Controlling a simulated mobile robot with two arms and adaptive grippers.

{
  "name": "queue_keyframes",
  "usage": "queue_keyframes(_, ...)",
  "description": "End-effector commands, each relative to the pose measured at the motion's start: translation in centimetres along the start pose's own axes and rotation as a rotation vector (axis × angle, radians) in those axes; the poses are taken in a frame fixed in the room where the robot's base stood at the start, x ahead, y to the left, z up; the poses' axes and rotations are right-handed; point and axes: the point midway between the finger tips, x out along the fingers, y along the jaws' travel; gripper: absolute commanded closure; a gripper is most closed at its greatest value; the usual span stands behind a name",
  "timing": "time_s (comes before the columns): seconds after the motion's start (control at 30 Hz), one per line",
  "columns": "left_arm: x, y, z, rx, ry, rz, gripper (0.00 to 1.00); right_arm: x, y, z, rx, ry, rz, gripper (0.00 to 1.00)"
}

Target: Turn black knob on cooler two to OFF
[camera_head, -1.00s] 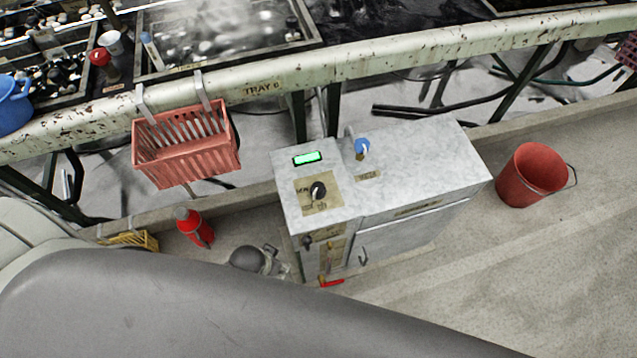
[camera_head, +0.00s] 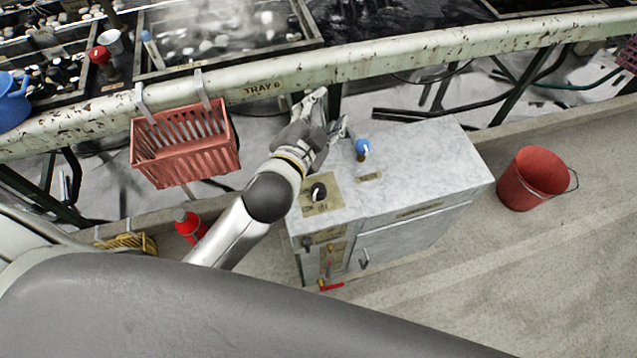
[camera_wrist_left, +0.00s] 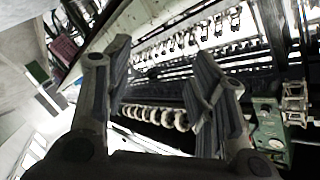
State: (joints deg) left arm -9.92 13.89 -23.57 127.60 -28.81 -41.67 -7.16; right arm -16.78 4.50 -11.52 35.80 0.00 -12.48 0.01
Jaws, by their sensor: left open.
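The cooler (camera_head: 420,165) is a pale grey box on the floor below the long tray rail. Its black knob (camera_head: 318,191) sits on a tan label plate on the top left part. My left gripper (camera_head: 328,110) is open and empty, above the cooler's back left corner, beyond the knob in the head view. My arm hides the green display. In the left wrist view the two fingers (camera_wrist_left: 160,90) are spread apart with nothing between them, and neither cooler nor knob shows there. My right gripper is in neither view.
A blue knob (camera_head: 363,147) stands on the cooler top. Small valves with a red handle (camera_head: 331,286) are on its front. A red basket (camera_head: 186,150) hangs from the rail (camera_head: 400,57). A red bucket (camera_head: 533,178) stands right; a red bottle (camera_head: 188,226) stands left.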

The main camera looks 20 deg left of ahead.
Motion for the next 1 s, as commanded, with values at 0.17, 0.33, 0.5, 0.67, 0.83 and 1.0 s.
queue_keyframes(0.17,0.0,-1.3,-13.9,0.379,0.509,-0.168,0.49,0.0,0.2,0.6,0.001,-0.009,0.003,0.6)
queue_keyframes(0.33,-4.5,3.0,-23.2,0.788,0.982,-0.274,0.49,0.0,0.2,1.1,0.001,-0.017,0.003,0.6)
queue_keyframes(0.5,-9.3,10.7,-25.1,1.244,1.429,-0.301,0.49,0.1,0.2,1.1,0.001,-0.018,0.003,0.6)
queue_keyframes(0.67,-11.0,17.2,-19.5,1.709,1.807,-0.207,0.49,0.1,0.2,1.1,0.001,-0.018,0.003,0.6)
queue_keyframes(0.83,-8.6,18.9,-8.6,2.212,2.117,0.089,0.49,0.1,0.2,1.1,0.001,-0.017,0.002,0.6)
queue_keyframes(1.0,-4.7,14.4,1.1,-2.092,-1.819,-0.442,0.49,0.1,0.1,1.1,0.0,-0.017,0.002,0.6)
